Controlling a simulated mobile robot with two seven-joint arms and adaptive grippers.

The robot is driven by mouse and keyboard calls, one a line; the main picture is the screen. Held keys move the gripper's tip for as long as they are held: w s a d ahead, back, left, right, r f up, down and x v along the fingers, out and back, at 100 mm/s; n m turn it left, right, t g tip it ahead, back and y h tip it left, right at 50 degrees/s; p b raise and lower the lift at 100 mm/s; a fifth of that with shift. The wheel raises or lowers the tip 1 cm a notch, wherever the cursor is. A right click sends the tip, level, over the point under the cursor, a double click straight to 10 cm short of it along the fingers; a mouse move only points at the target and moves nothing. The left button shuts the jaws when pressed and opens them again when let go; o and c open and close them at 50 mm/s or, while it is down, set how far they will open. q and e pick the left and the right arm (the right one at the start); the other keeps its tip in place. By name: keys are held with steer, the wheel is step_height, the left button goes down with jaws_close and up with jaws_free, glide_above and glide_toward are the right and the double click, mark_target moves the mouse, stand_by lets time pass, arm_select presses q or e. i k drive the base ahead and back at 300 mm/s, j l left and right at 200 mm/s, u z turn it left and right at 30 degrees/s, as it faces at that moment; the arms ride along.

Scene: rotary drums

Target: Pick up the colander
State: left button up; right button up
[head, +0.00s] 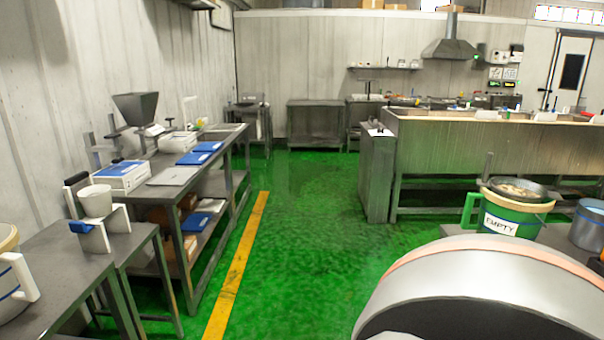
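A dark, round, shallow vessel with an upright handle, which looks like the colander (526,192), rests on top of a green bucket (508,223) at the right. Pale brownish pieces lie in it. Holes in it are too small to make out. The bucket has a cream rim, a green side handle and a white label reading "EMPTY". Neither of my grippers is in view.
A large grey rotary drum (480,295) fills the lower right, in front of the bucket. A blue-grey pot (588,228) stands right of the bucket. Metal tables (60,255) line the left. Green floor (310,240) is clear in the middle.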

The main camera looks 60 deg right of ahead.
mark_target(518, 190)
steer(key=z, duration=3.1)
